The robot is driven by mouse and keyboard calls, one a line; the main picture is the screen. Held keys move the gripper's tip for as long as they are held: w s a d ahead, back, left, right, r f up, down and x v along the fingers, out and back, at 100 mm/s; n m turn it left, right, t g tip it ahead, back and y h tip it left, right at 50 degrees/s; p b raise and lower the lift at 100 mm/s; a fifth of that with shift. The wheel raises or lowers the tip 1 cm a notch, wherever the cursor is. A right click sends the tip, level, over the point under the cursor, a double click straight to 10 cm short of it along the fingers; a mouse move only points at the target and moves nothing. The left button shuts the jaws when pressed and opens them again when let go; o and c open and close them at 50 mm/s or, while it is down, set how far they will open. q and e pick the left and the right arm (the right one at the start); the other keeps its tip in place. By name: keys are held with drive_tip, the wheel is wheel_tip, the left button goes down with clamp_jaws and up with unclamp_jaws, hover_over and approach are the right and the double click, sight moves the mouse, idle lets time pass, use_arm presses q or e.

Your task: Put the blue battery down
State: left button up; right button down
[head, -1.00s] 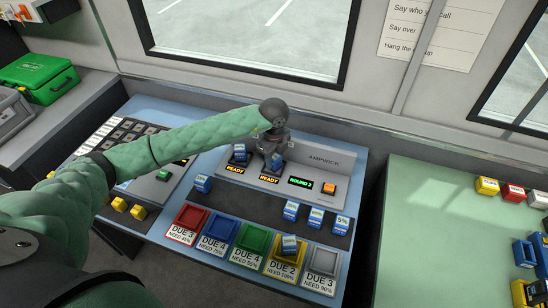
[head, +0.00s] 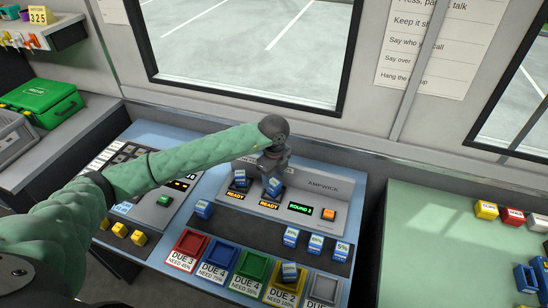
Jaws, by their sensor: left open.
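A blue battery (head: 274,187) stands in the right bay of the charger (head: 318,194) marked AMPBRICK, above a lit READY sign. My left gripper (head: 273,176) is right above this battery, pointing down, with its jaws open around or just over the battery's top; the exact gap is too small to tell. Another blue battery (head: 240,179) stands in the left bay, also over a READY sign. More blue batteries stand on the dark strip in front, one at left (head: 203,209) and several at right (head: 290,236). My right gripper is not in view.
A row of coloured trays lies along the front: red (head: 189,243), blue (head: 219,250), green (head: 251,262), yellow (head: 283,294) with a blue battery in it, and grey (head: 322,288). A keypad panel (head: 160,195) is at left. A green table (head: 430,225) stands at right.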

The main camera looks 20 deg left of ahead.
sight(274, 182)
use_arm(q)
wheel_tip(274, 182, up, 8)
drive_tip(key=p, duration=0.2)
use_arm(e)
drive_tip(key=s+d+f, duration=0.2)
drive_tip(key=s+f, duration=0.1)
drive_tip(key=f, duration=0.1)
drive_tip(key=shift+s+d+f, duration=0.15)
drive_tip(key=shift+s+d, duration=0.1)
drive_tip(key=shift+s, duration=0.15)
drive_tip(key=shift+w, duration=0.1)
